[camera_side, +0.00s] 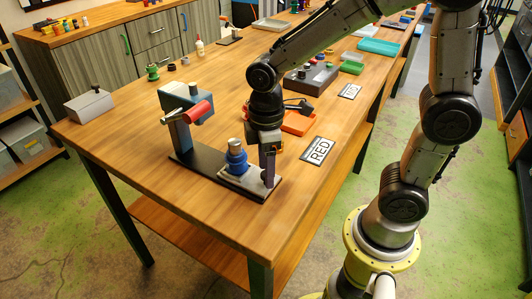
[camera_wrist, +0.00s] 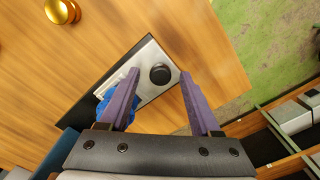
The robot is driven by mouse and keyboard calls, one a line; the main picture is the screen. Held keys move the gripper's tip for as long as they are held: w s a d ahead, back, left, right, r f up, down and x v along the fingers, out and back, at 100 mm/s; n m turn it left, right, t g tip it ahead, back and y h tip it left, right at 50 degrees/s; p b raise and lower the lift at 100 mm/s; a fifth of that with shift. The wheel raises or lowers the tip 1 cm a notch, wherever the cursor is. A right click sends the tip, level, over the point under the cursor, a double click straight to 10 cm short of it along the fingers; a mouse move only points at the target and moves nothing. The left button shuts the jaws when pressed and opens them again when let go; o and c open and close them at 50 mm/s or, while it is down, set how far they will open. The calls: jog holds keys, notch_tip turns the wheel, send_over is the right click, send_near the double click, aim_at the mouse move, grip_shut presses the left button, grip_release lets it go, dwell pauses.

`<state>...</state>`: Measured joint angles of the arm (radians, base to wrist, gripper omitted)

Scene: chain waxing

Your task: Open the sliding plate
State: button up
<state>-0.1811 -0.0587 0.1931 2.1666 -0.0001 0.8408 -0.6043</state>
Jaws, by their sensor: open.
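The light grey sliding plate (camera_side: 255,186) lies on the right end of a long black base (camera_side: 199,166) near the table's front corner. In the wrist view the plate (camera_wrist: 150,56) carries a round black knob (camera_wrist: 160,73). My gripper (camera_side: 268,180) points down over the plate's right part. In the wrist view its two purple fingers (camera_wrist: 159,74) are apart, with the knob between their tips and gaps on both sides. A blue part (camera_side: 237,163) with a pale metal top stands on the plate's left part, partly hidden by the left finger in the wrist view.
A grey-blue device (camera_side: 187,96) with a red cylinder (camera_side: 198,111) rises from the left end of the base. A gold knob-like thing (camera_wrist: 61,11) shows in the wrist view. Bare wood lies left.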

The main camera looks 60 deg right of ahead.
notch_tip(320, 180, up, 14)
jog(key=shift+f, duration=0.15)
dwell(0.4)
jog(key=s+d+f+m+t, duration=0.1)
jog(key=s+d+m+t, duration=0.1)
jog(key=s+m, duration=0.2)
jog(key=s+d+f+m+t, duration=0.2)
jog(key=s+d+m+t, duration=0.1)
jog(key=s+m, duration=0.2)
jog(key=shift+s+f+t, duration=0.3)
jog(key=shift+s, duration=0.65)
